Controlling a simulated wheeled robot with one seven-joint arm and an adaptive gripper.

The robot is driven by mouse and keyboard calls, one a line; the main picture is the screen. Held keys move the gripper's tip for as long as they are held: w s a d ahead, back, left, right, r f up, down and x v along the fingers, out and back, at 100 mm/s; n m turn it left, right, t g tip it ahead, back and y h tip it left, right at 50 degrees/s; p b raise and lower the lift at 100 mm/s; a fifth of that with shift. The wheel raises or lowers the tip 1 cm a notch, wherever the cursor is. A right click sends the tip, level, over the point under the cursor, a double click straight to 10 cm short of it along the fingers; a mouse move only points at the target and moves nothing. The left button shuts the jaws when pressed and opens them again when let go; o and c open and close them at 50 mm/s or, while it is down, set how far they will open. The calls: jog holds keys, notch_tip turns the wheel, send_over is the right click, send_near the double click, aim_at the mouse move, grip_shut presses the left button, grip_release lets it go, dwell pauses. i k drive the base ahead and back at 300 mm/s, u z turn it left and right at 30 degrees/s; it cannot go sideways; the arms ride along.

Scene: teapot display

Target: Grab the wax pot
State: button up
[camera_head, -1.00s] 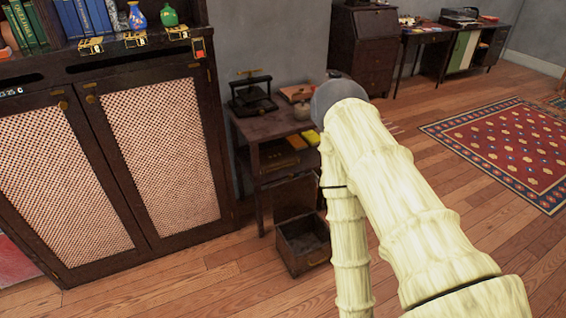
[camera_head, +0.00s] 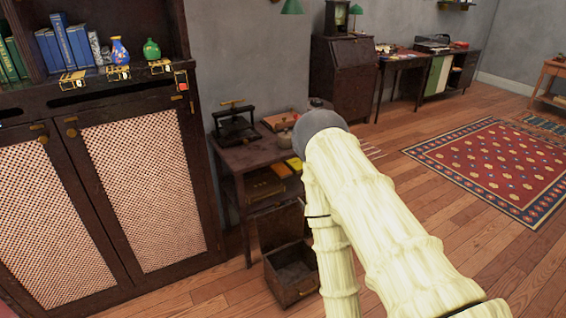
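A small round brownish pot (camera_head: 285,137), which may be the wax pot, stands on the small dark side table (camera_head: 244,157). It is near the table's right side, just left of the grey rounded joint of my arm, and partly hard to make out. My cream-coloured arm rises from the lower right and ends in view at that grey joint. My gripper's fingers do not show; they may be hidden behind the arm.
A black press (camera_head: 235,122) and an orange-brown box (camera_head: 280,121) share the tabletop. Yellow items lie at and below its edge. A tall cabinet (camera_head: 75,115) stands left; open floor and a red rug (camera_head: 495,165) lie right.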

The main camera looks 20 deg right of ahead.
aim_at(282, 144)
jog(key=z, duration=1.2)
jog(key=i, duration=1.75)
jog(key=u, duration=1.75)
